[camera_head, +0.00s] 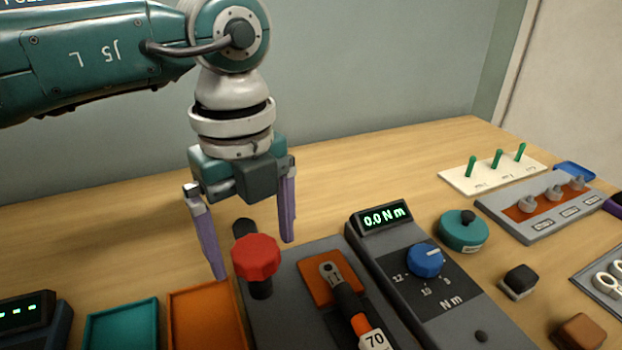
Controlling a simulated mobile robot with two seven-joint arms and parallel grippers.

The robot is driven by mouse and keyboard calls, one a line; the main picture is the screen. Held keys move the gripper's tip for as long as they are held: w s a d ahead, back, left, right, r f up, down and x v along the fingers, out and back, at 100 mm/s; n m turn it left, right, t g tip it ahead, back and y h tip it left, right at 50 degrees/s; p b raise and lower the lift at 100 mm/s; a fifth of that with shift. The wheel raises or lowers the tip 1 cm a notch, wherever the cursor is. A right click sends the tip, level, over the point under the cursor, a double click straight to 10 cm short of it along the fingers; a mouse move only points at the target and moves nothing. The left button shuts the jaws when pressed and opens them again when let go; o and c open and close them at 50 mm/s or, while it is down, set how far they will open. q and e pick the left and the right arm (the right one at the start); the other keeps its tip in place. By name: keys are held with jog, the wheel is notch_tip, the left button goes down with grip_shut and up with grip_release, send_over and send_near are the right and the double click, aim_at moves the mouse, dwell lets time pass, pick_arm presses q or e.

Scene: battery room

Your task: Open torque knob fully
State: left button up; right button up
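I cannot tell whether the fingers touch the red knob. Nothing shows between the fingertips except the red knob's area. My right gripper is not in view.
A torque wrench (352,312) marked "70" lies on the grey unit left of the torque knob. A teal round object (463,231) stands to its right. A switch panel (493,173) stands at the back right. Orange (172,303) and teal (86,328) trays lie front left.

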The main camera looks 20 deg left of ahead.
pick_arm(q)
notch_tip(320, 180, up, 10)
dwell(0.6)
